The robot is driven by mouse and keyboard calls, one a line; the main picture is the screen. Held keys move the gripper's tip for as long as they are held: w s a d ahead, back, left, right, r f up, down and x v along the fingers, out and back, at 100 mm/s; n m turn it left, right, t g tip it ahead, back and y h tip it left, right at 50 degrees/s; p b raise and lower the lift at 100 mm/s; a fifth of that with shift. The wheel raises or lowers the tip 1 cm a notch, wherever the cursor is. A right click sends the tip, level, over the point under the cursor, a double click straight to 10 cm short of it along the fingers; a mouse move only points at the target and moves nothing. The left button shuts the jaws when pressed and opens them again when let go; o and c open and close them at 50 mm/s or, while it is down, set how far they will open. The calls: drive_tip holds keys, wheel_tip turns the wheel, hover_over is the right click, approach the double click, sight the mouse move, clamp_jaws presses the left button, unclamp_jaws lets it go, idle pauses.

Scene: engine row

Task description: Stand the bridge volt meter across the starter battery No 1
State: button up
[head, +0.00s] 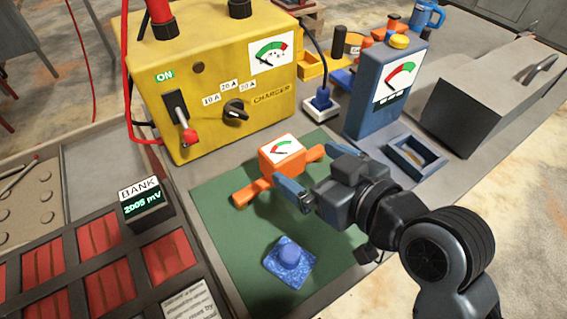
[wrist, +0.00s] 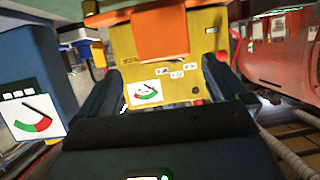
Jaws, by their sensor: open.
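The bridge volt meter (head: 282,152) is an orange block with a white dial face and an orange arm out to each side. It sits on the green mat, in front of the yellow charger. An orange body, seemingly this meter, fills the top middle of the wrist view (wrist: 160,35). My gripper (head: 312,172) is open and empty, just to the near right of the meter; its fingers show left and right in the wrist view (wrist: 162,85). I cannot tell whether they touch it. Red-celled battery tops (head: 80,265) lie at lower left; no number is readable.
The yellow charger (head: 215,85) stands behind the mat (head: 225,215). A blue gauge box (head: 385,90) and an open blue tray (head: 416,158) are to the right. A blue knobbed block (head: 290,262) lies on the mat. A BANK display (head: 145,203) stands beside the batteries.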

sight(291, 157)
drive_tip(key=shift+r+x, duration=0.2)
drive_tip(key=shift+x, duration=1)
drive_tip(key=p+x, duration=0.1)
drive_tip(key=x, duration=0.4)
drive_tip(key=shift+a+f, duration=0.3)
drive_tip(key=shift+a, duration=0.1)
drive_tip(key=shift+c, duration=0.2)
drive_tip(key=shift+r, duration=0.1)
drive_tip(key=c, duration=1.1)
drive_tip(key=shift+c, duration=0.2)
